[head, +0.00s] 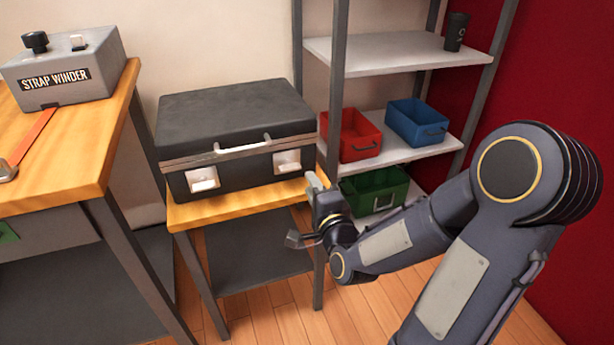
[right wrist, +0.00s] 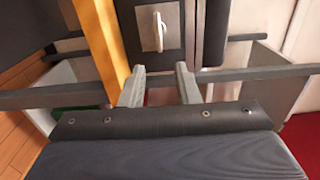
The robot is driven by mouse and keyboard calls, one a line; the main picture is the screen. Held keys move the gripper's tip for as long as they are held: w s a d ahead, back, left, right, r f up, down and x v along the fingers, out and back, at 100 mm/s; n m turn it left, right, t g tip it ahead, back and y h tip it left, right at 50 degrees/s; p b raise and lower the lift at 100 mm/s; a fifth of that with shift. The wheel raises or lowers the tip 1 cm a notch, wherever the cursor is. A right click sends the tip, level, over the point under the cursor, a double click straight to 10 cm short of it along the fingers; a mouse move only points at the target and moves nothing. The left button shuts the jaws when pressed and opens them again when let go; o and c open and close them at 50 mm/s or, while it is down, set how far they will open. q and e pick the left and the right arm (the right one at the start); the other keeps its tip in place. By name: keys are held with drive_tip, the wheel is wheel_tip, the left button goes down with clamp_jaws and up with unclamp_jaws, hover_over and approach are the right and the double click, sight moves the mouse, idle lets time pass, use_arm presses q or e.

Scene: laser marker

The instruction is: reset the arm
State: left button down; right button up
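My right arm (head: 440,230) comes in from the right side of the head view, bent at the elbow. Its gripper (head: 305,212) is at the right front corner of the small wooden stand, beside and below the black case (head: 235,118). In the right wrist view the two fingers (right wrist: 160,90) are apart with nothing between them. The case's metal latch (right wrist: 158,28) and the stand's wooden edge (right wrist: 103,40) show just beyond the fingertips. I cannot tell whether a finger touches the stand. My left arm and gripper are not in view.
The case lies shut on the stand (head: 190,213). A grey shelf rack (head: 400,52) behind my arm holds red (head: 360,137), blue (head: 417,122) and green (head: 375,192) bins and a black cup (head: 456,32). A workbench (head: 70,165) with a strap winder (head: 65,68) stands left.

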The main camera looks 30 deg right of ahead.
drive_tip(key=shift+s, duration=0.35)
drive_tip(key=shift+a, duration=0.1)
drive_tip(key=s+a+f+n+g+y, duration=0.1)
drive_tip(key=s+a+n+g+y, duration=0.4)
drive_tip(key=s+n, duration=0.45)
drive_tip(key=s+a+f+n+g+y, duration=0.25)
drive_tip(key=s+a+n+g, duration=0.4)
drive_tip(key=s+n, duration=0.35)
wheel_tip(320, 180, up, 33)
drive_tip(key=s+p, duration=0.1)
drive_tip(key=p, duration=3.1)
drive_tip(key=shift+s+a+y, duration=0.15)
drive_tip(key=shift+a+y, duration=0.15)
drive_tip(key=shift+y, duration=0.05)
drive_tip(key=shift+f, duration=0.1)
